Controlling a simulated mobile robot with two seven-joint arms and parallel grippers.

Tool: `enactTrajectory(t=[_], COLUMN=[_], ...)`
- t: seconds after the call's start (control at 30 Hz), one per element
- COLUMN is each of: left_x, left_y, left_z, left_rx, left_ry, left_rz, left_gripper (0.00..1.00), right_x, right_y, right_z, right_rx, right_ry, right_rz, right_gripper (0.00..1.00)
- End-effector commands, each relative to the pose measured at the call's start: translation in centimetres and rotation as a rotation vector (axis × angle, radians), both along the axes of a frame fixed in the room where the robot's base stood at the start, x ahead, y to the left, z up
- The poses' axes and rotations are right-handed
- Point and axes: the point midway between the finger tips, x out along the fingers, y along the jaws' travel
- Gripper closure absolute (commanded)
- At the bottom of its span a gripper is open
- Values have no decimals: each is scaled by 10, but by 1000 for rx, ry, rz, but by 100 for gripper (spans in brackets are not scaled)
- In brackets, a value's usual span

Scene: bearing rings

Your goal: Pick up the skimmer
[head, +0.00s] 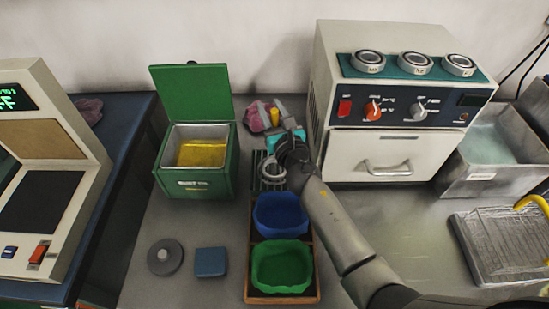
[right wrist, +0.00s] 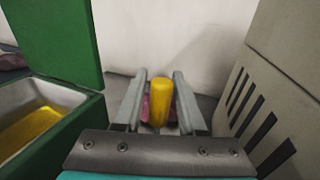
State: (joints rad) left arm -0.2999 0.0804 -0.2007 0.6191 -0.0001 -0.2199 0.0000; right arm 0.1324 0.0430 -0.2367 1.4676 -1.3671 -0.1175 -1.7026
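A yellow, rounded, upright piece (right wrist: 159,104), perhaps the skimmer's handle, stands between the fingers of my right gripper (right wrist: 160,76) in the right wrist view. Gaps show on both sides of it, so the fingers look open around it and not closed on it. In the head view the yellow piece (head: 275,117) shows small between the fingers of my right gripper (head: 273,109), behind the tray row. The rest of the skimmer is not clearly visible. My left gripper is not in view.
A green box (head: 190,187) with its lid up stands left of my right gripper. A white machine (head: 375,152) with several knobs stands close on the right. A pink cloth (head: 256,116) lies beside the fingers. Blue (head: 280,222) and green (head: 281,277) bins stand in front.

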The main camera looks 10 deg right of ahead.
Motion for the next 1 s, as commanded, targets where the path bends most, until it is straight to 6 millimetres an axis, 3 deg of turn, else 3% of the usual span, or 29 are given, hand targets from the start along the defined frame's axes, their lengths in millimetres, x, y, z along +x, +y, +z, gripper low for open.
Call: enactTrajectory(t=[0.03, 0.33, 1.0], left_x=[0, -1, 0], left_y=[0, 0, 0], left_z=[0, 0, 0], left_rx=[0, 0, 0], left_ry=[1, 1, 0], left_rz=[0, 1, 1], left_gripper=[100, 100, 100], right_x=[0, 0, 0], right_y=[0, 0, 0], right_z=[0, 0, -1], right_rx=[0, 0, -1], right_ry=[0, 0, 1], right_rz=[0, 0, 0], right_gripper=[67, 100, 100])
